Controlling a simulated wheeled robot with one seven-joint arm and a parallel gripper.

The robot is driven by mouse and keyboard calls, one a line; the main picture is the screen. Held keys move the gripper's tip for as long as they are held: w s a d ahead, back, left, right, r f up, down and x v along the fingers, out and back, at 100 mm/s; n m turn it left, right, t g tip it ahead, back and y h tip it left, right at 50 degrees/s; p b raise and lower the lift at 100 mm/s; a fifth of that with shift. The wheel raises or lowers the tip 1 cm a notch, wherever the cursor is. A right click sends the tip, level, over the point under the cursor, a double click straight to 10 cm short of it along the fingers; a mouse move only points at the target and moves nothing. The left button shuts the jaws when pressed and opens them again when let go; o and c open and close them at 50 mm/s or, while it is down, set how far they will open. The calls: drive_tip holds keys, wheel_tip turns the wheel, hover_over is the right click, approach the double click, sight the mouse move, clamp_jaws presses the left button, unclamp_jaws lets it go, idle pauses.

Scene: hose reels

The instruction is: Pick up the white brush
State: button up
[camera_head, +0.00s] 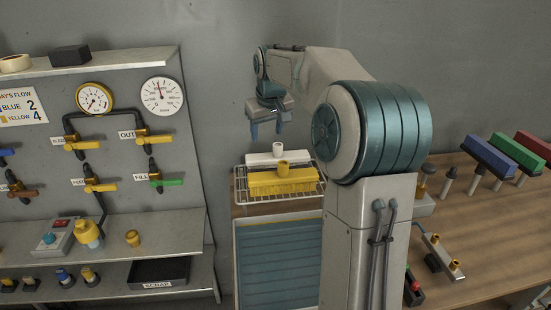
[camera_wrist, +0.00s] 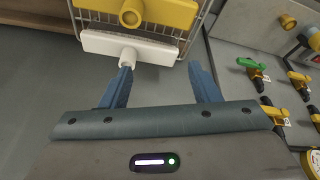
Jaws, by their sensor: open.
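The white brush (camera_head: 263,158) lies at the back of a wire rack (camera_head: 240,196), behind a yellow brush (camera_head: 283,182). My gripper (camera_head: 267,135) is open and empty above the rack's back side, apart from the white brush. In the wrist view the white brush (camera_wrist: 150,50) lies just beyond my gripper (camera_wrist: 163,70), with its short stub handle near the left finger. The yellow brush (camera_wrist: 170,12) is behind it, cut by the top edge. The white brush's underside is hidden.
A panel with valves and gauges (camera_head: 95,97) stands to the left, with shelves (camera_head: 120,240) below it. A wooden bench (camera_head: 470,220) to the right holds blue, green and red brushes (camera_head: 517,154). The air around my gripper is clear.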

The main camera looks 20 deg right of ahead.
drive_tip(key=w+d, duration=0.6)
drive_tip(key=d, duration=0.2)
drive_tip(key=p, duration=0.1)
hover_over(278, 145)
drive_tip(key=s, duration=0.2)
drive_tip(key=shift+m+t+y, duration=0.3)
drive_tip(key=f, duration=0.7)
drive_tip(key=shift+w+d+f, duration=0.15)
drive_tip(key=shift+w+d, duration=0.05)
drive_tip(key=shift+w, duration=0.05)
drive_tip(key=shift+s+p+x, duration=0.1)
drive_tip(key=shift+p+x, duration=0.35)
drive_tip(key=shift+x, duration=1.1)
drive_tip(key=shift+s+p+x, duration=0.15)
drive_tip(key=shift+p+x, duration=0.3)
drive_tip(key=shift+x, duration=1.15)
drive_tip(key=shift+a, duration=0.15)
clamp_jaws()
